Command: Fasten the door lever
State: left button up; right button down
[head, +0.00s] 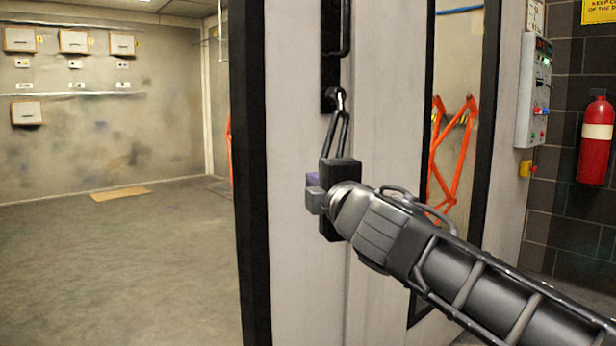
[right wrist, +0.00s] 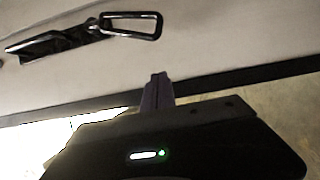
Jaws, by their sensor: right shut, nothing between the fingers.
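The door lever (head: 336,98) is a latch with a long dark loop on the pale grey door panel (head: 295,140). The loop hangs down just above my right gripper. In the right wrist view the lever (right wrist: 60,40) and its open rectangular loop (right wrist: 131,25) lie at the upper left. My right gripper (head: 312,182) is in front of the panel, below the loop. Its purple fingers are together and empty in the right wrist view (right wrist: 157,92), apart from the lever. My left gripper is not in view.
A black door edge (head: 252,170) borders the panel, and the booth room with a bare floor (head: 130,260) opens to its left. A black handle (head: 336,28) sits above the lever. A control box (head: 536,92) and red extinguisher (head: 596,140) hang at right.

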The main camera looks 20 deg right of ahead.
jog(key=shift+s, duration=1.2)
